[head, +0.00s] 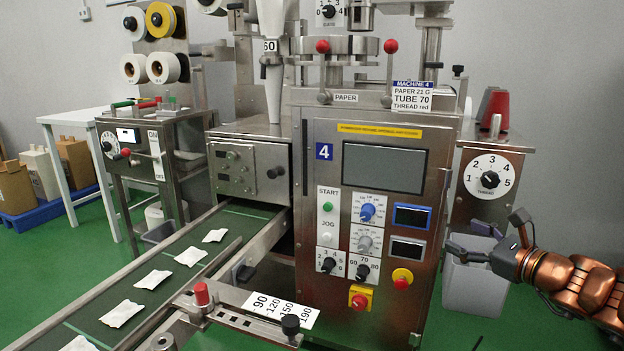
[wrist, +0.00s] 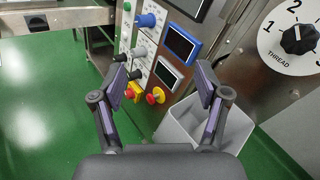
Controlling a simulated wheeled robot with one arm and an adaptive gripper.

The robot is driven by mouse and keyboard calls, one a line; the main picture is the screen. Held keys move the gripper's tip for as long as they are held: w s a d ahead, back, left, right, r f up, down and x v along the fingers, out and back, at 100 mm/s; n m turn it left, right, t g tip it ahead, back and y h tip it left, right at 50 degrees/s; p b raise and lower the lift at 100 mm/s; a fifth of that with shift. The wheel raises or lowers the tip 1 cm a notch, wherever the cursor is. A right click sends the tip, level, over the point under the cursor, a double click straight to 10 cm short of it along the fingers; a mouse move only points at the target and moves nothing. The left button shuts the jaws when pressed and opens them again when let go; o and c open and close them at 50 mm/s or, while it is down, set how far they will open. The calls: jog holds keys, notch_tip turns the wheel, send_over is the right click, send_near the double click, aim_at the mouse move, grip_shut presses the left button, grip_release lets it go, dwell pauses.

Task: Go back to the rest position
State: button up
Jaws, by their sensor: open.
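My gripper (head: 484,238) is at the right side of the head view, in front of the machine's right part. It is open and empty; both fingers stand apart in the wrist view (wrist: 160,88). The machine (head: 318,270) with the number 4 stands upright in the middle of the head view. Its front panel has a dark screen, a green START button (head: 327,207), several knobs and a red stop button (head: 359,301). The thread dial (head: 489,177) is above my gripper and also shows in the wrist view (wrist: 299,38). The gripper appears to touch nothing.
A grey bin (head: 478,287) stands on the floor below my gripper. A conveyor (head: 150,265) with several white packets runs to the lower left. A smaller control unit (head: 150,140) and a white table (head: 75,117) stand at left.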

jog(key=s+a+r+n+g+y+p, duration=0.1)
jog(key=s+a+r+n+g+p, duration=0.15)
jog(key=a, duration=0.35)
jog(key=s+a+r+n+g+y+p, duration=0.1)
jog(key=s+a+r+n+g+p, duration=0.15)
jog(key=a+n, duration=0.2)
jog(key=s+a+r+n+g+y+p, duration=0.1)
jog(key=a+n+p, duration=0.15)
jog(key=a, duration=0.35)
jog(key=s+a+r+n+g+p, duration=0.3)
jog(key=s+a+n+g+p, duration=0.2)
jog(key=s+a+n+p, duration=0.4)
jog(key=s+r+n+g+h+p, duration=0.35)
jog(key=s+p, duration=0.35)
jog(key=s, duration=0.4)
jog(key=s+d+r+n+g+h+p, duration=0.2)
jog(key=s+d+r+n+h+p, duration=0.3)
jog(key=s+d+p, duration=0.4)
jog(key=shift+s+d+r+h+p, duration=0.4)
jog(key=shift+s+d+h, duration=0.2)
jog(key=shift+h, duration=0.15)
